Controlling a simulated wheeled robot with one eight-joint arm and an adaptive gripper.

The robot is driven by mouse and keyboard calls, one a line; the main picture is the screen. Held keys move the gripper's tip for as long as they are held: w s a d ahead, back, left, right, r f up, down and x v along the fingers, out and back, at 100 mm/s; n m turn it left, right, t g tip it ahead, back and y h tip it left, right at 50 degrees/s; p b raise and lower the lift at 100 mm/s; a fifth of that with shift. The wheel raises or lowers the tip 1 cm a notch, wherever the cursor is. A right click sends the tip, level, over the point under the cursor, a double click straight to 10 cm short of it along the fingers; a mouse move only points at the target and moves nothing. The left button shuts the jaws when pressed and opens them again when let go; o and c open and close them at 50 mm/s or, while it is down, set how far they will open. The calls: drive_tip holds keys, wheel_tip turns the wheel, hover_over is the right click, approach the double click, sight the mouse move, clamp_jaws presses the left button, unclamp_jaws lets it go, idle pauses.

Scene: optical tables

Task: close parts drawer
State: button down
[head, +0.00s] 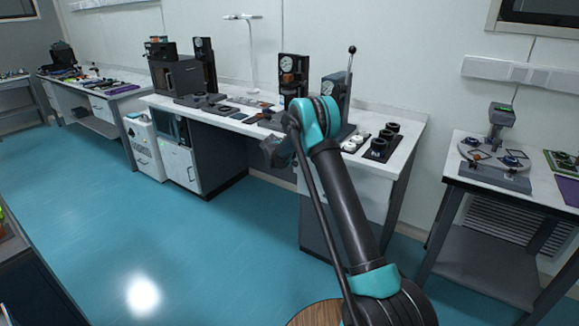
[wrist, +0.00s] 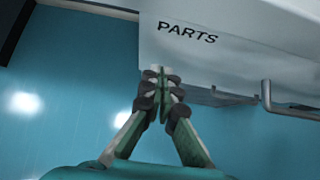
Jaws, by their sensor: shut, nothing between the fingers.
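The parts drawer (wrist: 205,55) shows in the wrist view as a pale grey panel with the dark word "PARTS" on it. My gripper (wrist: 161,75) has its fingertips together, with nothing between them. The fingertips are at the lower edge of the panel, just below and left of the label; I cannot tell if they touch it. In the head view my gripper (head: 275,152) is beside the front of the middle bench. My arm hides much of the drawer area there, and how far the drawer is open cannot be told.
A grey bar handle (wrist: 266,96) is right of the label. The middle bench (head: 412,128) carries gauge stands and small parts. A bench with a round plate (head: 480,152) stands at the right. The blue floor (head: 200,250) is clear in front.

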sight(298, 156)
drive_tip(key=shift+w+d, duration=0.35)
drive_tip(key=shift+w, duration=0.05)
drive_tip(key=w+d, duration=0.2)
drive_tip(key=w, duration=0.1)
drive_tip(key=shift+w+d, duration=0.3)
drive_tip(key=shift+d, duration=0.05)
drive_tip(key=shift+w+d+r, duration=0.1)
drive_tip(key=shift+w, duration=0.15)
